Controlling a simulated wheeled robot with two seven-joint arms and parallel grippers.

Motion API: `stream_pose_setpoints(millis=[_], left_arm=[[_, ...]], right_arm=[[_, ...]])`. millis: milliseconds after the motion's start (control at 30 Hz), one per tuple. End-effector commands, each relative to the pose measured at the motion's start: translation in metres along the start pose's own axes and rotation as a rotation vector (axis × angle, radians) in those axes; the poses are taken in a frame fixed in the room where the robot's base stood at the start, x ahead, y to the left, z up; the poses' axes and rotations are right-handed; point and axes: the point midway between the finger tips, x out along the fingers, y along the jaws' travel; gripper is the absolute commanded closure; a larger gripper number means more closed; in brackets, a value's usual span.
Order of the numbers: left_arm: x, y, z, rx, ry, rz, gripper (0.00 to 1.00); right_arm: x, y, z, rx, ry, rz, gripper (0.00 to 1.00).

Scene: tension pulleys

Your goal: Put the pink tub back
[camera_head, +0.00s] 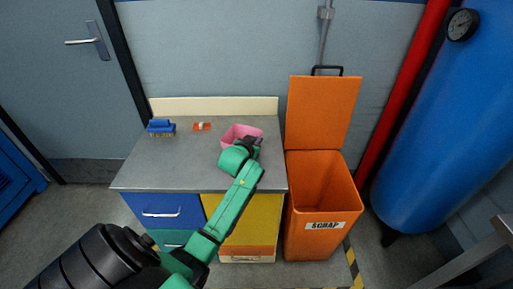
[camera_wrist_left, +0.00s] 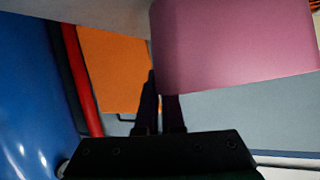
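The pink tub (camera_head: 232,132) is at the right part of the grey worktop in the head view. My left gripper (camera_head: 250,142) is at its near right side and covers part of it. In the left wrist view the tub (camera_wrist_left: 235,45) fills the upper right, very close. I cannot tell whether the tub touches the worktop. My right gripper is not in view.
The worktop (camera_head: 190,170) also holds a blue brush (camera_head: 160,127) and a small orange-and-white item (camera_head: 201,127). An orange scrap bin (camera_head: 318,240) with its lid (camera_head: 322,112) raised stands right of it. A red pipe (camera_head: 403,85) and blue tank (camera_head: 440,130) are farther right. The worktop's front left is clear.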

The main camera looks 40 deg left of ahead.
Motion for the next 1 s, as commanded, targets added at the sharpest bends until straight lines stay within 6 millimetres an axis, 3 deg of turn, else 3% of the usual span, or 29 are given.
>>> stream_pose_setpoints(millis=[133,467,500,533,567,867,1000], left_arm=[[0.010,0.002,0.025,0.000,-0.002,-0.001,1.00],[0.012,0.003,0.028,0.001,0.000,0.000,1.00],[0.011,0.003,0.027,0.000,-0.001,0.000,0.80],[0.011,0.003,0.027,0.000,-0.001,0.000,0.69],[0.011,0.003,0.027,0.000,-0.001,0.000,0.65],[0.011,0.003,0.026,0.000,-0.001,0.000,0.65],[0.000,0.003,0.025,0.000,-0.002,0.001,0.65]], right_arm=[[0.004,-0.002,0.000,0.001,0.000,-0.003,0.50],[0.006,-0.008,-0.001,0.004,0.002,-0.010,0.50],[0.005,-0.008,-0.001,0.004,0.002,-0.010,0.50],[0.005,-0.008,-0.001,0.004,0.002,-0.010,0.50],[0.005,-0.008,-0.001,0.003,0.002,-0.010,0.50],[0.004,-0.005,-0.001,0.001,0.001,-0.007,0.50],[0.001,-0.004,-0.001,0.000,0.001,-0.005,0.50]])
